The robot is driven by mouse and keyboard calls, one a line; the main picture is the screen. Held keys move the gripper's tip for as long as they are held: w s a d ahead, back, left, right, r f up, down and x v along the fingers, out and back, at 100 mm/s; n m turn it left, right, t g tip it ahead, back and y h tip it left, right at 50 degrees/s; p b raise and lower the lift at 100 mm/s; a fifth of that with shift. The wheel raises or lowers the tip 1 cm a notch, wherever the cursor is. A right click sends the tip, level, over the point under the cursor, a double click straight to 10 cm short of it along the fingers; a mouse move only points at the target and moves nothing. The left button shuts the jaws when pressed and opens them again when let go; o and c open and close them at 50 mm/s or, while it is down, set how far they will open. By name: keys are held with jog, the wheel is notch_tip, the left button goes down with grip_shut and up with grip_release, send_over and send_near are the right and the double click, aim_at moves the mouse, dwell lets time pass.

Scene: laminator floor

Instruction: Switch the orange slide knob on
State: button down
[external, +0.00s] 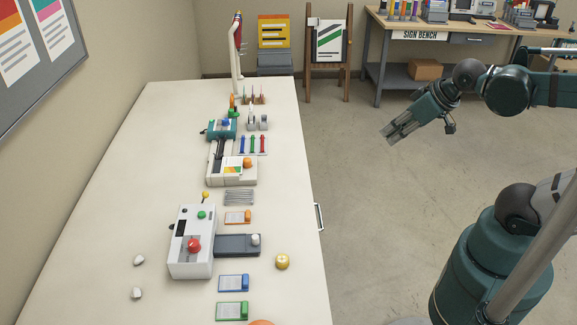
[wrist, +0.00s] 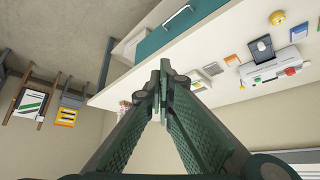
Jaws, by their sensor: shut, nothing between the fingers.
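An orange knob (external: 247,162) sits on top of a cream laminator (external: 230,180) at the middle of the long white table. Which way the knob is set is too small to tell. My gripper (external: 391,137) is shut and empty. It hangs in the air to the right of the table, over the floor, well apart from the knob. In the wrist view its fingertips (wrist: 160,72) meet, and the gripper hides part of the table. I cannot make out the orange knob there.
A white machine (external: 190,250) with a red knob and a green button stands nearer on the table (external: 150,170). A grey slider box (external: 236,245) with a white knob and a yellow round object (external: 282,262) lie beside it. Floor between table and arm is clear.

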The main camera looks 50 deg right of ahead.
aim_at(247, 162)
jog(key=w+a+f+m+g+y+b, duration=0.1)
jog(key=w+a+f+y+b, duration=0.15)
jog(key=w, duration=0.75)
jog(key=w+a+f+m+y+b, duration=0.1)
jog(key=w+a+f+y, duration=0.15)
jog(key=w, duration=0.75)
jog(key=w+a+f+m+g+y+b, duration=0.1)
jog(key=w+a+f+m+y+b, duration=0.2)
jog(key=w, duration=0.7)
jog(key=w+d+f+y, duration=0.2)
jog(key=w+d+f, duration=0.1)
jog(key=w+f, duration=0.1)
jog(key=w+d+f+n+y+b, duration=0.1)
jog(key=w+d+f+y, duration=0.2)
jog(key=f, duration=0.4)
jog(key=w+d+f+y+b, duration=0.1)
jog(key=w+d+f+y, duration=0.2)
jog(key=w+f, duration=0.2)
jog(key=shift+w+f, duration=0.25)
jog(key=shift+w, duration=0.3)
jog(key=shift+d+f+n+t+y, duration=0.3)
jog(key=shift+d+f+y, duration=0.1)
jog(key=shift+d+f, duration=0.25)
jog(key=shift+a, duration=0.2)
